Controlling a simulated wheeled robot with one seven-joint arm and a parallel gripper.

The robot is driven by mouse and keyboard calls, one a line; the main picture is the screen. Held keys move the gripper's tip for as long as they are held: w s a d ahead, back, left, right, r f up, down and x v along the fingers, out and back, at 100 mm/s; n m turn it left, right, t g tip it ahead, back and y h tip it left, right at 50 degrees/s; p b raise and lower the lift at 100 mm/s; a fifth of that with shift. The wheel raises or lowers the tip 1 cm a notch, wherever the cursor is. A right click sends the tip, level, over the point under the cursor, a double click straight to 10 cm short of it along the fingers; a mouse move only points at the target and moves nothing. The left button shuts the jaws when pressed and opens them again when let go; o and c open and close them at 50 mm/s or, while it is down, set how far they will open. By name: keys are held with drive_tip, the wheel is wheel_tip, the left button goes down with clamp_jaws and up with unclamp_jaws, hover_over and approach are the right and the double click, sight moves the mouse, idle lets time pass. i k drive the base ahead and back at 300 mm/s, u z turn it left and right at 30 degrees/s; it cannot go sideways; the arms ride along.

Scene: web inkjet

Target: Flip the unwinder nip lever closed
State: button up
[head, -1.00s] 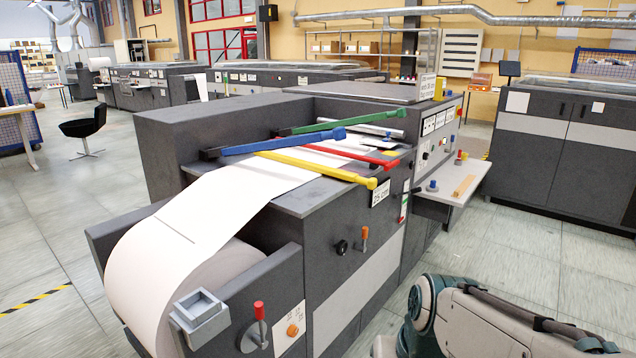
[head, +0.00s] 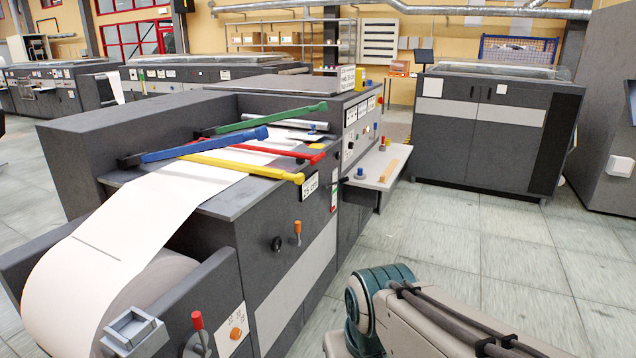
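In the head view, the unwinder holds a large white paper roll (head: 150,285) at the lower left. A lever with a red grip (head: 198,322) stands roughly upright on the unwinder's near side, beside a panel with an orange knob (head: 236,333). Its lower end is near the picture's bottom edge. Another lever with an orange grip (head: 297,228) stands upright on the machine's side, near a black knob (head: 277,244). No readable label shows which is the nip lever. My gripper is out of view; only my arm's links show at the lower right.
Blue (head: 205,145), green (head: 270,118), yellow (head: 240,168) and red (head: 270,148) bars extend over the paper web. A grey tray (head: 132,330) sits at the unwinder's front corner. A side shelf (head: 385,165) juts out farther back. Open tiled floor lies right of the machine.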

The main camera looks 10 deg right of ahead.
sight(346, 179)
drive_tip(key=z, duration=0.2)
drive_tip(key=i, duration=0.5)
drive_tip(key=z, duration=0.65)
drive_tip(key=i, duration=1.65)
drive_tip(key=u, duration=0.5)
drive_tip(key=i, duration=0.6)
drive_tip(key=u, duration=0.3)
